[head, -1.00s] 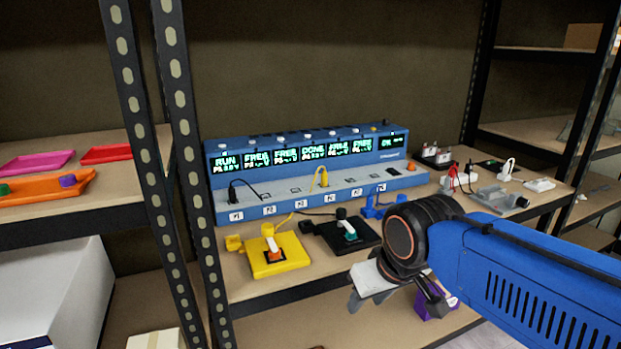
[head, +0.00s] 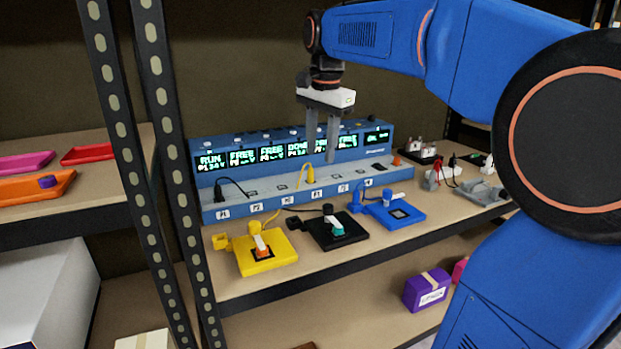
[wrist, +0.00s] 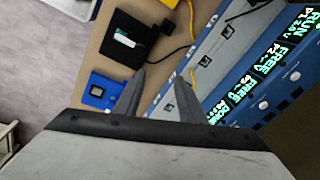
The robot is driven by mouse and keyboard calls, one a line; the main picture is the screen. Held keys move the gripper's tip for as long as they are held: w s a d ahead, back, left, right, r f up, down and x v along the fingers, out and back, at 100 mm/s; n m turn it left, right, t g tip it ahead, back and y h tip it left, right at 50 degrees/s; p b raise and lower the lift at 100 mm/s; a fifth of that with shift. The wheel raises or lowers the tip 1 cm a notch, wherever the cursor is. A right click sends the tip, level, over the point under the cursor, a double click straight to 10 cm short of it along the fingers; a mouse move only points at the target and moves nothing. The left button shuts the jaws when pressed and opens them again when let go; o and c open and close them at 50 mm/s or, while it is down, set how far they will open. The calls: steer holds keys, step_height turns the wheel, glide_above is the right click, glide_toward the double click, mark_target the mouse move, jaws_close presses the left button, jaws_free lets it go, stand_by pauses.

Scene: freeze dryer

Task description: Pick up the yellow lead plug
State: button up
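The yellow lead plug (head: 310,174) stands upright in a socket of the blue-and-grey charging station (head: 240,202), with its yellow lead arching to the left. My gripper (head: 322,162) is open and empty, pointing down above the station. In the head view its fingers overlap the area just above and right of the plug; I cannot tell the exact gap. In the wrist view my open fingers (wrist: 160,76) reach forward, and a thin yellow lead (wrist: 178,54) runs near the right fingertip. The plug is not clear there.
A black plug (head: 219,190) sits in the station's left end. Yellow (head: 280,263), black (head: 350,236) and blue (head: 410,219) cradles stand in front. The shelf upright (head: 168,130) is at left. A purple box (head: 427,290) lies below.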

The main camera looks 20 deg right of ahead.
steer(key=w+d+r+m+g, duration=0.1)
steer(key=w+d+r+m, duration=0.1)
steer(key=w+m, duration=0.35)
steer(key=w+d+r+m+g, duration=0.1)
steer(key=w+d+r+m, duration=0.15)
steer(key=w, duration=0.55)
glide_toward(311, 170)
steer(key=f, duration=0.3)
steer(key=d+f, duration=0.1)
steer(key=f, duration=0.1)
steer(key=shift+w, duration=0.1)
steer(key=shift+a+f, duration=0.2)
steer(key=shift+f, duration=1.15)
steer(key=shift+a+f, duration=0.2)
steer(key=shift+f, duration=1.2)
jaws_close()
